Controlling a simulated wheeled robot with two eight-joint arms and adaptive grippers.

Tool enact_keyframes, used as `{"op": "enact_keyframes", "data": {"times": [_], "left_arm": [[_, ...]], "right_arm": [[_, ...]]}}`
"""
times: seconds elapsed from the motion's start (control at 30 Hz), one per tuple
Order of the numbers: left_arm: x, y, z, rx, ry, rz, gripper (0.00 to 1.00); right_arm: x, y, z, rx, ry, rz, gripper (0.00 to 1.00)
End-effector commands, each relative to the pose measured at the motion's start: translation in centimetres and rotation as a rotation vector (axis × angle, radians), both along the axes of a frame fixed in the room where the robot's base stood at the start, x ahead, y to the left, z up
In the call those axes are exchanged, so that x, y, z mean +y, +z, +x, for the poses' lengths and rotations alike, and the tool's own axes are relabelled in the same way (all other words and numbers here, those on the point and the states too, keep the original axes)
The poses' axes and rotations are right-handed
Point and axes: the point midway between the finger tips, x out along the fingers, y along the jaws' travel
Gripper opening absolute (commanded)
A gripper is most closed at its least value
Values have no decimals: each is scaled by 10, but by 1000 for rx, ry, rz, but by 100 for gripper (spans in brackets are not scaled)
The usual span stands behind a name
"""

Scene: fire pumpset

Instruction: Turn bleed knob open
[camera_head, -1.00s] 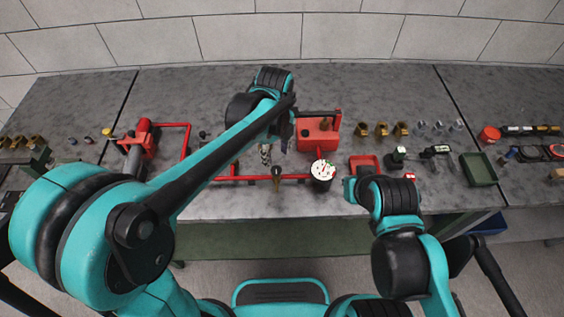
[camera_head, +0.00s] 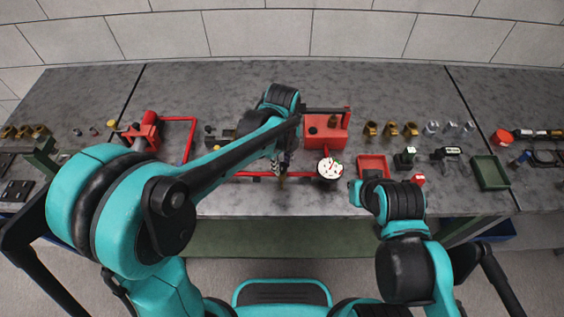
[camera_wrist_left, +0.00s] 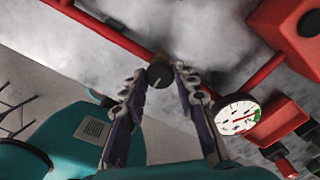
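In the left wrist view a small dark round knob (camera_wrist_left: 160,74) sits on a red pipe (camera_wrist_left: 105,32). My left gripper (camera_wrist_left: 160,72) has its two fingers apart, one on each side of the knob; I cannot tell whether they touch it. In the head view the left gripper (camera_head: 283,170) points down over the red pipe (camera_head: 245,174) and largely hides the knob. A white-faced pressure gauge (camera_head: 330,168) stands just right of it, and shows also in the left wrist view (camera_wrist_left: 237,117). The fingers of my right gripper do not show.
A red block (camera_head: 327,130) stands behind the gauge. A red tray (camera_head: 373,164), brass fittings (camera_head: 390,129) and a green tray (camera_head: 490,172) lie to the right. A red valve assembly (camera_head: 147,131) is at the left. The back of the bench is clear.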

Motion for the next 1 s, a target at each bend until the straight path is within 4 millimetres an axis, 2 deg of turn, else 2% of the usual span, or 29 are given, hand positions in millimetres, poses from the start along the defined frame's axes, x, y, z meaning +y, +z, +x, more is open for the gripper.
{"op": "enact_keyframes", "data": {"times": [0.27,0.47,1.0], "left_arm": [[0,0,0,0,20,0,0],[0,0,0,0,106,0,0],[0,0,0,0,584,0,0]], "right_arm": [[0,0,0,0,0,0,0],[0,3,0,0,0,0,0],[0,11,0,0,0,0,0]]}}
